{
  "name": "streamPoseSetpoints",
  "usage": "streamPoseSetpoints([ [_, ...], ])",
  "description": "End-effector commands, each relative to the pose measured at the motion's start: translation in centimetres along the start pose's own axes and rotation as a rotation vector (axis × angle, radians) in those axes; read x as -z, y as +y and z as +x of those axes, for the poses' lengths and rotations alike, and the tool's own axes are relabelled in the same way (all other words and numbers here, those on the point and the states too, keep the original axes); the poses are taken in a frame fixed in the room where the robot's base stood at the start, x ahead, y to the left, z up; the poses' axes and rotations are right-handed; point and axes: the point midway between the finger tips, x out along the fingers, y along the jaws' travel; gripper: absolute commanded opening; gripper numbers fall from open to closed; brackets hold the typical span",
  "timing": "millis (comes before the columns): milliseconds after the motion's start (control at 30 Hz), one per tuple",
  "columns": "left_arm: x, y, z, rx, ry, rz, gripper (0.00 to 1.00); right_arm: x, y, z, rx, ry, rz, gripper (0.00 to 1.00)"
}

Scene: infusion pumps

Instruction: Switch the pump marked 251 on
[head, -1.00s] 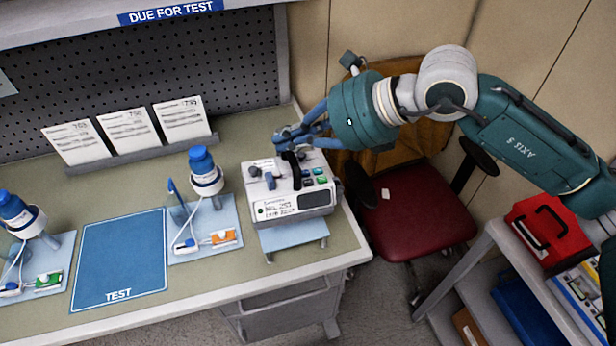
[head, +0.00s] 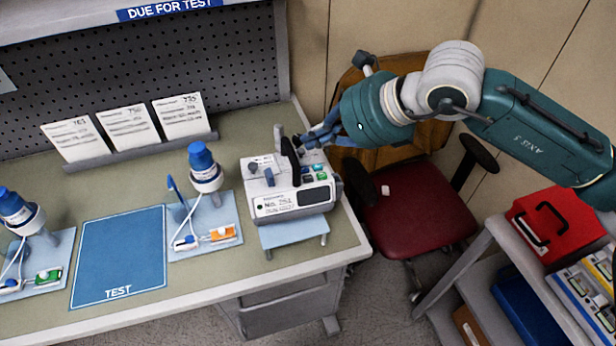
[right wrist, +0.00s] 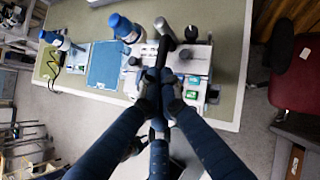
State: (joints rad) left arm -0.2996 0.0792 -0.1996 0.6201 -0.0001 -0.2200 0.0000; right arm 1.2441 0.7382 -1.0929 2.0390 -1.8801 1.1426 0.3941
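The pump (head: 291,203) is a pale box with a dark screen, its label reading about "No. 251". It sits on a light-blue stand at the bench's right end. Its top has a black upright handle (head: 290,160), a blue-grey knob (head: 268,176) and coloured buttons (head: 319,172). My right gripper (head: 304,141) is over the pump's back right part, behind the handle. In the right wrist view its dark fingertips (right wrist: 160,76) are close together, with nothing clearly held, over the pump (right wrist: 198,62). Whether they touch it I cannot tell. My left gripper is out of view.
A blue TEST mat (head: 118,262) lies left of the pump, between two blue-topped bottles (head: 203,164) (head: 15,208) on pale trays. Three cards (head: 128,128) stand at the back. A red chair (head: 425,212) and a cart with a red box (head: 552,228) are at right.

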Motion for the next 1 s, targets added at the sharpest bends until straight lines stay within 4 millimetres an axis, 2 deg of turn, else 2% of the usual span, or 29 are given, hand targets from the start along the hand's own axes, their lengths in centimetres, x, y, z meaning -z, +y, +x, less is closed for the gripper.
streamPoseSetpoints([
  [233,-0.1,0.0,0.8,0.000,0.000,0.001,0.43,2.9,-0.1,2.7,0.000,0.003,0.003,0.00],
  [300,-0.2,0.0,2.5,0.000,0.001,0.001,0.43,3.8,-0.1,3.7,0.000,-0.001,0.001,0.00],
  [400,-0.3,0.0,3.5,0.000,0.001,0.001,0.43,4.3,0.0,4.2,-0.001,-0.002,0.000,0.00],
  [533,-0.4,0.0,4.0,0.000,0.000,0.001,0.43,4.5,0.0,4.4,-0.001,-0.002,0.000,0.00],
  [1000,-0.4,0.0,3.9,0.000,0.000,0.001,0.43,4.4,0.0,4.3,0.000,-0.001,0.000,0.00],
])
